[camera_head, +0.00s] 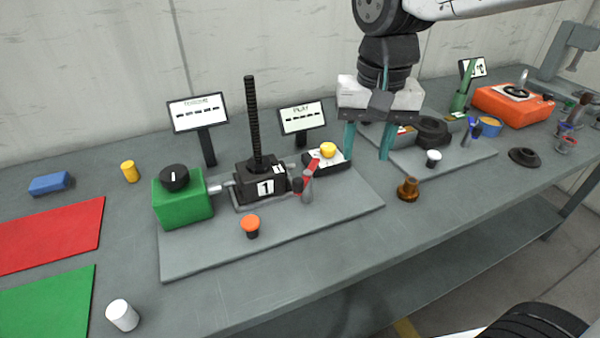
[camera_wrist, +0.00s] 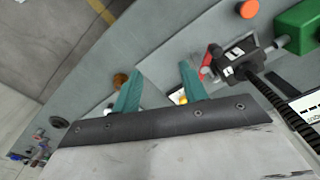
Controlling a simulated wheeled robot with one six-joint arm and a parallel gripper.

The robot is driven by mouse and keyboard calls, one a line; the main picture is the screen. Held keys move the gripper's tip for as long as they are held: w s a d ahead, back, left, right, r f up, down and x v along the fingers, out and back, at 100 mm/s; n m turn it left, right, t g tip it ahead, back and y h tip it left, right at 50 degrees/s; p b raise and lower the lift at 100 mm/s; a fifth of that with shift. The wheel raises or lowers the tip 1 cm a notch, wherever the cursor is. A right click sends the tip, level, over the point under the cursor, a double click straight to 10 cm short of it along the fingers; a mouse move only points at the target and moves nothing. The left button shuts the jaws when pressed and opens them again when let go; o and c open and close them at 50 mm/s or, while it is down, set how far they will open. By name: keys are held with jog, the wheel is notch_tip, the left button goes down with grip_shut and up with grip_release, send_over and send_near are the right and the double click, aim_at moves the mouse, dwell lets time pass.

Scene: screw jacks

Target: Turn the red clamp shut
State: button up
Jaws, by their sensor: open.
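The red clamp (camera_head: 312,168) is a small red lever at the right side of the black screw jack (camera_head: 262,180) marked "1", beside a grey upright peg. In the wrist view the red clamp (camera_wrist: 207,62) shows just beyond one fingertip, next to the jack (camera_wrist: 238,58). My gripper (camera_head: 367,142) is open and empty, its two teal fingers pointing down. It hangs to the right of the clamp, above the bench and apart from it. In the wrist view the open fingers of my gripper (camera_wrist: 157,85) show with a gap between them.
A green box with a black knob (camera_head: 182,196) joins the jack's left side. An orange button (camera_head: 251,226) stands in front, a yellow button (camera_head: 327,150) behind the clamp. A brass piece (camera_head: 408,189) sits right of the plate. A tall threaded rod (camera_head: 252,120) rises from the jack.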

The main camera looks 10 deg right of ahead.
send_over(298, 180)
jog(key=f, duration=0.2)
jog(key=shift+d+f+m, duration=0.2)
jog(key=shift+f+m, duration=0.2)
jog(key=shift+a+f, duration=0.25)
notch_tip(298, 180, down, 7)
jog(key=shift+f, duration=0.2)
grip_shut()
